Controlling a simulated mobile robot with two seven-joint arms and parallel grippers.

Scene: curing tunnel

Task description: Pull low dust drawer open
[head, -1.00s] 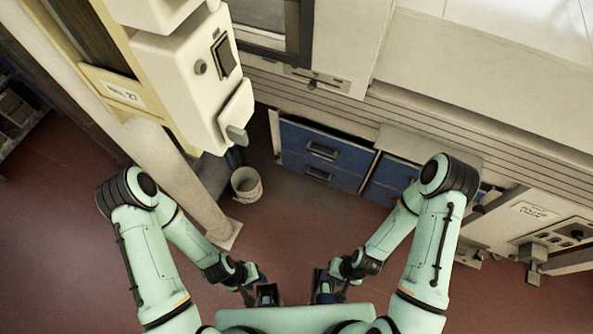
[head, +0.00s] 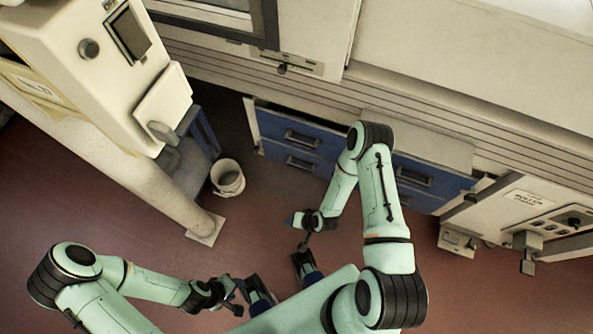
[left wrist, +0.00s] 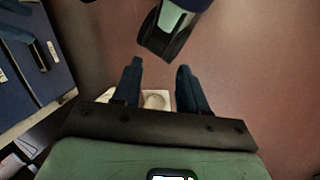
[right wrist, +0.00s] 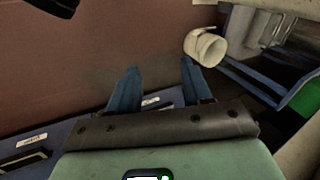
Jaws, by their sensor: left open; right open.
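Blue drawers with dark handles sit under the pale machine. In the head view the left bank has an upper drawer (head: 334,148) and a low drawer (head: 275,152), both looking shut. More blue drawer fronts (head: 428,171) show to the right, partly behind my right arm. I cannot read which is the dust drawer. My left gripper (head: 237,288) is open and empty, low over the floor, well away from the drawers. My right gripper (head: 293,219) is open and empty, in front of the left bank, apart from it. Drawer fronts also show in the left wrist view (left wrist: 62,65) and right wrist view (right wrist: 68,135).
A white bucket (head: 228,178) stands beside the foot of a pale post (head: 150,195). A white control box (head: 95,60) overhangs at upper left. A labelled panel (head: 520,215) juts out at right. Red floor between the drawers and me is clear.

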